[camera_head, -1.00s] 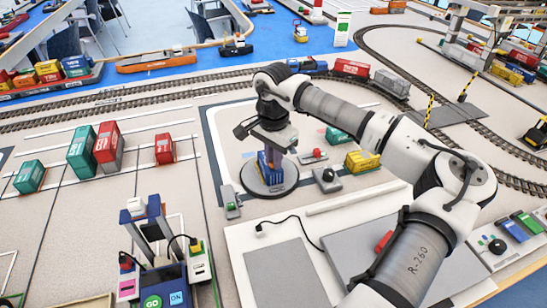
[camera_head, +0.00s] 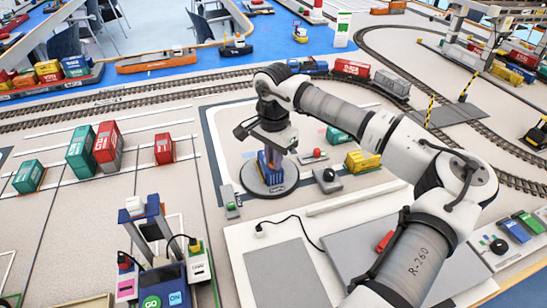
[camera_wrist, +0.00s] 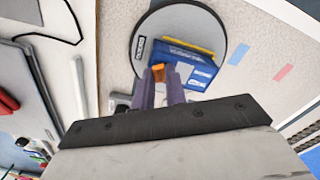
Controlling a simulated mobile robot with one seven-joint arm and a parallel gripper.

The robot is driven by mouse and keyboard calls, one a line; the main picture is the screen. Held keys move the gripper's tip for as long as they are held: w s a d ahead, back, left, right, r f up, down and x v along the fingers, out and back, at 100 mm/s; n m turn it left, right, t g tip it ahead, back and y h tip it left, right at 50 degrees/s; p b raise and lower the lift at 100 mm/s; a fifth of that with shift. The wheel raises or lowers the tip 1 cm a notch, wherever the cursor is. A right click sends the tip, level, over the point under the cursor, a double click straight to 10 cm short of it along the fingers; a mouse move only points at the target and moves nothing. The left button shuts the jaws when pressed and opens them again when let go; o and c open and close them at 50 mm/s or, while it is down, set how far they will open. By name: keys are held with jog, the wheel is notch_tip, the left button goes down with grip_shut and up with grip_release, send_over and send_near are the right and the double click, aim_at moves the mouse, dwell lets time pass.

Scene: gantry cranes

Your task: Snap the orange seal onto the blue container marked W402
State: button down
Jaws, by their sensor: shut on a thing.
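The blue container (camera_head: 272,181) stands on a round dark turntable (camera_head: 252,187) near the middle of the head view. In the wrist view the blue container (camera_wrist: 198,74) shows white labels and a yellow strip along its far side; its marking is too small to read. My gripper (camera_head: 270,153) is directly above the container, pointing down. In the wrist view my gripper (camera_wrist: 163,80) has its purple fingers shut on the small orange seal (camera_wrist: 158,72), close to the container's near end. I cannot tell whether the seal touches the container.
A yellow container (camera_head: 362,161) and a small box with a red button (camera_head: 314,155) stand right of the turntable. A black-knob box (camera_head: 328,179) and a green-button box (camera_head: 229,203) are nearby. Red and teal containers (camera_head: 107,148) stand at left.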

jog(key=shift+f, duration=0.3)
dwell(0.5)
jog(key=c, duration=0.9)
grip_release()
jog(key=shift+r, duration=0.1)
jog(key=shift+r+p, duration=1.7)
jog(key=shift+r, duration=1.8)
jog(key=shift+f, duration=0.1)
